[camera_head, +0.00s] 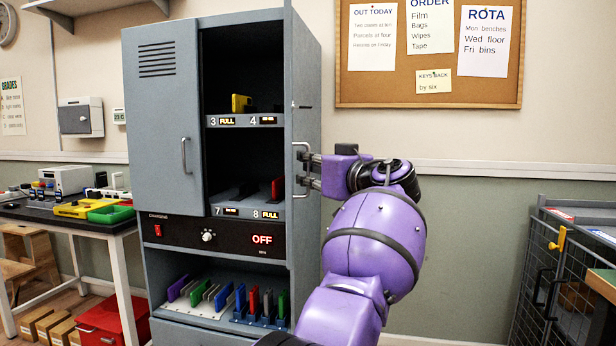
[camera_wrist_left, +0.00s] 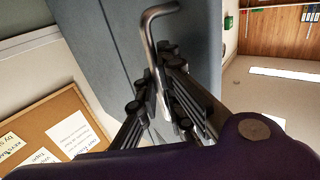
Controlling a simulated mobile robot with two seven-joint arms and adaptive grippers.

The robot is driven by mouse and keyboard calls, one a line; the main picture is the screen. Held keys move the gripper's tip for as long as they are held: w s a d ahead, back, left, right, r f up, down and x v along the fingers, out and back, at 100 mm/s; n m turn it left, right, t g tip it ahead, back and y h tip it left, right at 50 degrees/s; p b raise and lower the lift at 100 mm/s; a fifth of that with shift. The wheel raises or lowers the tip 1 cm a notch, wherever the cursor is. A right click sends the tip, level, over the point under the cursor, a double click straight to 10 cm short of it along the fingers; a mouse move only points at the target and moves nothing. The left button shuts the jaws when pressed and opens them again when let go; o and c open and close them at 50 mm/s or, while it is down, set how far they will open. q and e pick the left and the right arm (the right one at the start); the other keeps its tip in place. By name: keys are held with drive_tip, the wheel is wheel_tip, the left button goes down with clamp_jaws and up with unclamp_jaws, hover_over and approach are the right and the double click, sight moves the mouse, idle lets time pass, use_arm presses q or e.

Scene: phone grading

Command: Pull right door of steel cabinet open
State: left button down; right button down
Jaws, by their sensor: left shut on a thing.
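The grey steel cabinet (camera_head: 262,27) stands left of centre in the head view. Its right door (camera_head: 304,75) is swung open and seen nearly edge-on. Its left door (camera_head: 155,110) is closed. My left gripper (camera_head: 307,172) is shut on the bar handle (camera_head: 294,147) of the right door. In the left wrist view the fingers of my left gripper (camera_wrist_left: 165,105) close around the metal handle (camera_wrist_left: 155,45), in front of the grey door panel (camera_wrist_left: 110,50). My right gripper is not in view.
Shelves behind the open door hold a few phones, with a black control panel (camera_head: 215,238) below. A workbench (camera_head: 60,222) with trays stands at the left. A wire cage (camera_head: 545,262) stands at the right. A cork board (camera_head: 385,95) hangs on the wall.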

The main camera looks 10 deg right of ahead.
use_arm(q)
drive_tip(key=shift+d+f, duration=0.1)
drive_tip(key=shift+f, duration=0.05)
idle(0.3)
drive_tip(key=c, duration=2.2)
unclamp_jaws()
drive_tip(key=shift+w, duration=0.1)
drive_tip(key=v, duration=0.7)
drive_tip(key=shift+s+d, duration=0.15)
drive_tip(key=shift+s, duration=0.05)
